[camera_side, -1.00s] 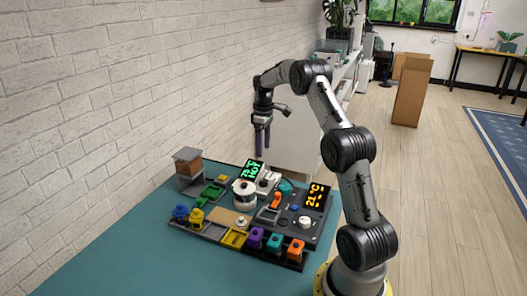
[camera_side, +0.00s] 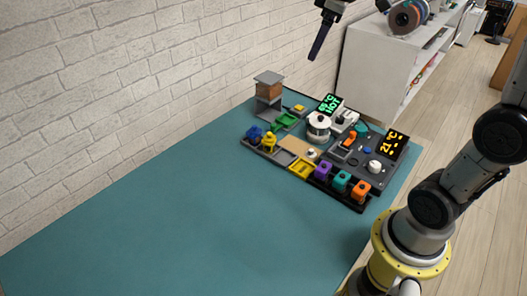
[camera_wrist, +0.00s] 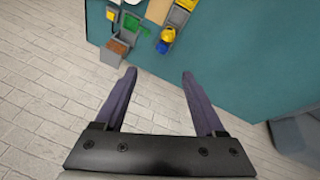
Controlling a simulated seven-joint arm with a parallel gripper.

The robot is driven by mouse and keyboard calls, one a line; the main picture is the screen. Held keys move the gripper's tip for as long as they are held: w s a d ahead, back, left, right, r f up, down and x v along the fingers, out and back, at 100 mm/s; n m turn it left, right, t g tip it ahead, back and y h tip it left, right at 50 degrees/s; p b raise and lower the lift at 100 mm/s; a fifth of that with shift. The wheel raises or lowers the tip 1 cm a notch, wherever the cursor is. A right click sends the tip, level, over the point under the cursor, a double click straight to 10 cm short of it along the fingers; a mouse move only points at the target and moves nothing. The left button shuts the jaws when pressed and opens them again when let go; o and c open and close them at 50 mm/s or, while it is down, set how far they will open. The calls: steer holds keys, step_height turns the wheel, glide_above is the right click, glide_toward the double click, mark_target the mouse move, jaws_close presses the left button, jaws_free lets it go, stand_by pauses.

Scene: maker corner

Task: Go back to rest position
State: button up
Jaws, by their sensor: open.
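My gripper (camera_side: 313,58) shows at the top edge of the side view, in the air above and behind the board of devices, clear of everything. Only its dark fingers and part of the wrist are visible there; the upper arm runs out of frame. In the wrist view my gripper (camera_wrist: 159,73) has its two fingers spread wide with nothing between them. White brick wall and the teal table edge lie beyond the fingers.
The teal table (camera_side: 190,215) is bare at front and left. The dark device board (camera_side: 345,190) holds a white pot (camera_side: 318,126), coloured blocks and displays. A white shelf (camera_side: 375,70) stands behind.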

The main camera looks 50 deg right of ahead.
steer(key=s+a+t, duration=0.2)
steer(key=s+a, duration=0.6)
steer(key=s, duration=0.3)
steer(key=s+a+f+m+y, duration=0.1)
steer(key=s+f+m, duration=0.3)
steer(key=s+f, duration=0.4)
steer(key=shift+a+f+g, duration=0.3)
steer(key=shift+a+f, duration=0.35)
steer(key=shift+a, duration=0.1)
